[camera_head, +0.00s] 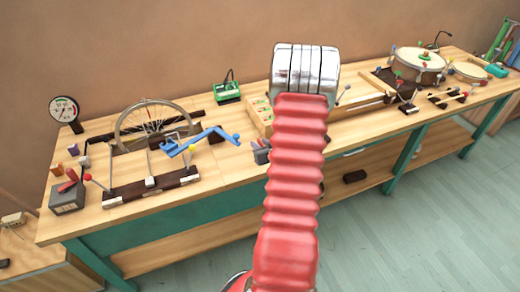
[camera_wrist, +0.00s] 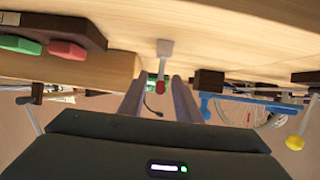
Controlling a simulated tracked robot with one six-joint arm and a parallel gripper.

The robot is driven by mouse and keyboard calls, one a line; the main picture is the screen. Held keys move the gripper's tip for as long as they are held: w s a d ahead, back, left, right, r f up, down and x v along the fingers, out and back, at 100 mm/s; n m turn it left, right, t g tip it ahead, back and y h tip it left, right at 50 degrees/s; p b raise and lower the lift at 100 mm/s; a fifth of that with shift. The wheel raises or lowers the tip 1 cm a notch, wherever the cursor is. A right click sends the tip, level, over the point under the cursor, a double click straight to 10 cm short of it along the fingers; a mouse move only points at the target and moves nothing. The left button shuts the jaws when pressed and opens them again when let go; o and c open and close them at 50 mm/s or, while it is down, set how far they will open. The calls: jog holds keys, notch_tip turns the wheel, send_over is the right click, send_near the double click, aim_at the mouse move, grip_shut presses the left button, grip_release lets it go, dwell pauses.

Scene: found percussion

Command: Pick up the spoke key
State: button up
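I cannot pick out the spoke key with certainty in either view. My gripper (camera_wrist: 158,97) shows in the wrist view with its two fingers apart and nothing clearly held between them. A pale block (camera_wrist: 164,48) with a small red-tipped piece (camera_wrist: 160,86) lies in line with the gap between the fingers. I cannot tell how far it is from the fingertips. In the head view my red arm reaches over the bench, and its end hides the gripper and part of the bench behind it.
The wooden workbench (camera_head: 235,172) carries a spoked wheel (camera_head: 150,122), a blue lever (camera_head: 200,141), a dial gauge (camera_head: 64,109), a grey box (camera_head: 68,199) and a green box (camera_head: 227,92). Drums (camera_head: 418,65) stand at the right. Bare wood shows along the front left edge.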

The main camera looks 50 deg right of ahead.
aim_at(260, 143)
jog(key=shift+c, duration=0.2)
grip_shut()
jog(key=shift+r, duration=0.1)
dwell(0.5)
jog(key=shift+r, duration=4.95)
